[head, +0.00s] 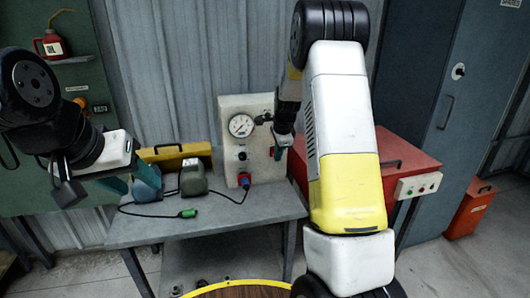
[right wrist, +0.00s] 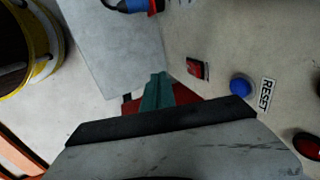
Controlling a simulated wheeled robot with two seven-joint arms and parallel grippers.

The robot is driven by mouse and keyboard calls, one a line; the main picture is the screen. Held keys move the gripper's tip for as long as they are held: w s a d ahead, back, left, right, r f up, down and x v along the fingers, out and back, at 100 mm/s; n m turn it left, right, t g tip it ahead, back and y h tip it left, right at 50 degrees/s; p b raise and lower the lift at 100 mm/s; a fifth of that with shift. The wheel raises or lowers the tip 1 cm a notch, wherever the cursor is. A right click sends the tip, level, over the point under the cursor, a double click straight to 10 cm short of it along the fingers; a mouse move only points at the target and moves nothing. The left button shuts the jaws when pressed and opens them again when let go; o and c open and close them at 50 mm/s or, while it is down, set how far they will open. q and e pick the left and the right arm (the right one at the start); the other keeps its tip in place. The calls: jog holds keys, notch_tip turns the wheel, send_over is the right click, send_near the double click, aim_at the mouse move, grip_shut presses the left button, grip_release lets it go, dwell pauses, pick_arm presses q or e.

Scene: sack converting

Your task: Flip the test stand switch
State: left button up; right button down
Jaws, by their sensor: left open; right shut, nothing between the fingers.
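The test stand is a beige panel (head: 232,108) with a round gauge (head: 241,125), standing on the grey bench. In the right wrist view a small red rocker switch (right wrist: 197,69) sits on the beige face, beside a blue button (right wrist: 241,88) labelled RESET. My right gripper (head: 283,153) is at the panel's right side, and its teal fingers also show in the right wrist view (right wrist: 158,88). They are shut and empty, left of the switch with a visible gap in the picture. The depth gap is unclear. My left gripper (head: 128,168) is open and empty at the bench's left end.
A red button (right wrist: 308,145) lies right of RESET. The bench (head: 215,215) holds a green-ended cable (head: 188,213) and a grey-green device (head: 193,178).

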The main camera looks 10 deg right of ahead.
jog(key=s+a+r+n+t+y, duration=0.15)
jog(key=s+r+n, duration=0.25)
jog(key=s+r, duration=0.55)
jog(key=s+a+r+n, duration=0.3)
jog(key=s+r+n, duration=0.1)
jog(key=s+r, duration=0.5)
jog(key=s+a+n, duration=0.3)
jog(key=s+n, duration=0.7)
jog(key=s, duration=0.7)
jog(key=shift+s+t, duration=0.3)
jog(key=shift+t, duration=0.15)
jog(key=c, duration=2.1)
grip_release()
jog(key=shift+r+y, duration=0.1)
jog(key=shift+y, duration=0.15)
